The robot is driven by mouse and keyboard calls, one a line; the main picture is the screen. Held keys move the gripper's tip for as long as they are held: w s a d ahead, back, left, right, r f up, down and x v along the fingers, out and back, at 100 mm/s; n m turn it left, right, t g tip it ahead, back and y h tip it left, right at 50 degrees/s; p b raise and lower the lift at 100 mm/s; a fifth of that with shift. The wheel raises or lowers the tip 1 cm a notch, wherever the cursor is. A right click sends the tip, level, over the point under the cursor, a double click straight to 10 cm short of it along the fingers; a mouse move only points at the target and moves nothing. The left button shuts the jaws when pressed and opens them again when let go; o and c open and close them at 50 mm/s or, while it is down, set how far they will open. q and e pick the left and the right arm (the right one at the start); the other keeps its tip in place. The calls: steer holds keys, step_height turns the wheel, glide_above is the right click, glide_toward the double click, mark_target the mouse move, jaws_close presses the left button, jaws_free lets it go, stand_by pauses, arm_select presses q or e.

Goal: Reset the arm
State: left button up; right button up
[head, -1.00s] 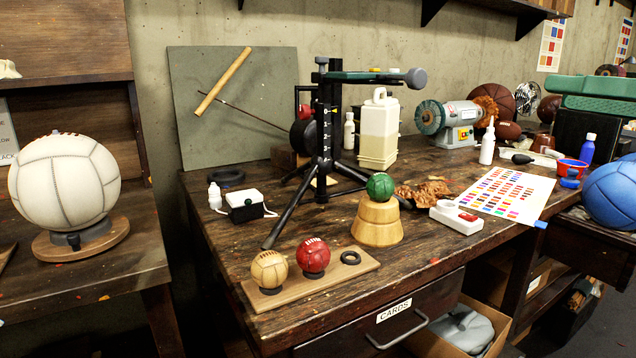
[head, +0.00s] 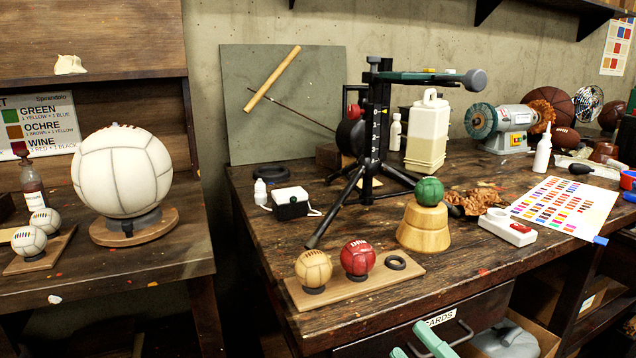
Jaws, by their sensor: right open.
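My right gripper (head: 418,344) shows at the bottom edge, in front of the bench drawer. My left gripper is out of view. A green ball (head: 429,190) sits on a stepped wooden block (head: 424,229). A tan ball (head: 313,268) and a red ball (head: 358,257) stand on a wooden board (head: 335,292) beside an empty black ring (head: 396,262).
A black tripod stand (head: 372,150) rises from the bench. A white ball (head: 121,171) stands on the left table. A bench grinder (head: 510,125), white bottle (head: 542,153) and color chart (head: 565,207) are at right.

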arm_select(q)
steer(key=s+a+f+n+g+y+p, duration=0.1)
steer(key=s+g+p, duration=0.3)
steer(key=p, duration=0.7)
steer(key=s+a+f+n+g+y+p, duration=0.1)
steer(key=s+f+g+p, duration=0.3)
steer(key=p, duration=0.8)
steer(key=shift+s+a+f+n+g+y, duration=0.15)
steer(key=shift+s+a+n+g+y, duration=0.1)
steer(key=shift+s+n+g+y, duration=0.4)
arm_select(e)
steer(key=s+d+f+m+g+h, duration=0.1)
steer(key=s+f+m+g+h, duration=0.3)
steer(key=m, duration=0.7)
steer(key=s+d+f+m+g+h, duration=0.2)
steer(key=s+f+m+g+h, duration=0.2)
steer(key=s+f+m, duration=0.5)
step_height(320, 180, down, 2)
steer(key=m+h, duration=0.2)
steer(key=shift+d+f+g+h, duration=0.15)
steer(key=shift+d+g+h, duration=0.15)
steer(key=shift+h, duration=0.1)
